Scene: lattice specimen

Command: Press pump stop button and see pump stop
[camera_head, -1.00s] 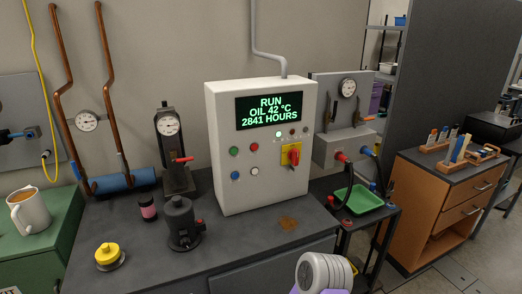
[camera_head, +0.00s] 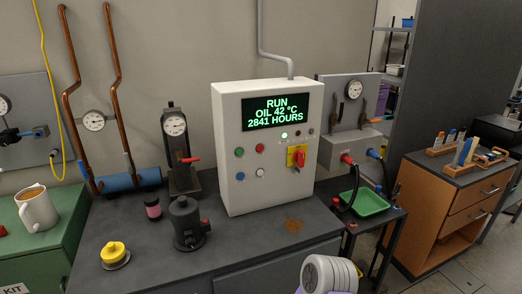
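The white pump control box (camera_head: 232,200) stands upright on the dark bench. Its display (camera_head: 276,112) reads "RUN, OIL 42 °C, 2841 HOURS" in green. Below the display are a green button (camera_head: 239,152), a red button (camera_head: 260,148), a blue button (camera_head: 240,176) and a white button (camera_head: 261,172). A red rotary switch (camera_head: 301,158) sits on a yellow plate. One small lamp (camera_head: 285,136) is lit. Button labels are too small to read. A pale ribbed part of my arm shows at the bottom, apart from the box. Neither gripper is in view.
On the bench (camera_head: 150,262) stand a dark pump-like body (camera_head: 187,225), a yellow-capped piece (camera_head: 115,252), a pink-labelled bottle (camera_head: 152,207) and a gauge stand (camera_head: 176,150). A brown stain (camera_head: 293,225) lies before the box. A green tray (camera_head: 364,203) is at right.

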